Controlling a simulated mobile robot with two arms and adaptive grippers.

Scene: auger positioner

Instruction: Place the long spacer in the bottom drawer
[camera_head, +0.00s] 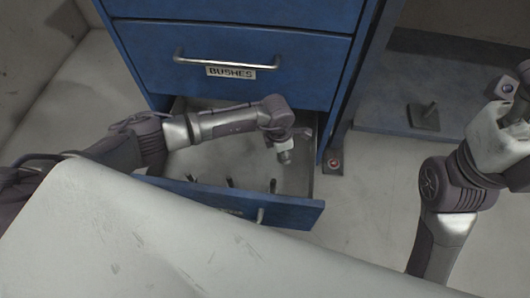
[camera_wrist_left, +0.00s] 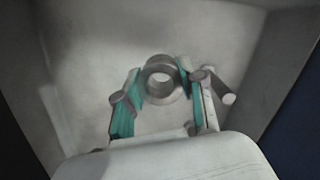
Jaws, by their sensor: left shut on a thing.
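The bottom drawer (camera_head: 305,214) is pulled out of the blue cabinet, with its grey inside showing. My left arm reaches over it from the left. My left gripper (camera_head: 285,152) points down above or inside the drawer; its exact height is hard to tell. In the left wrist view, its teal-padded fingers (camera_wrist_left: 158,92) are shut on a grey metal ring-shaped end, the long spacer (camera_wrist_left: 160,98), seen nearly end-on with a round hole. The spacer's length is hidden by this angle. Behind it is a plain grey surface.
Several short dark pegs or stubs (camera_head: 230,182) show near the drawer's front. A closed drawer labelled BUSHES (camera_head: 231,72) with a bar handle is above. A blue shelf base (camera_head: 385,106) with a small grey stand (camera_head: 424,116) lies right.

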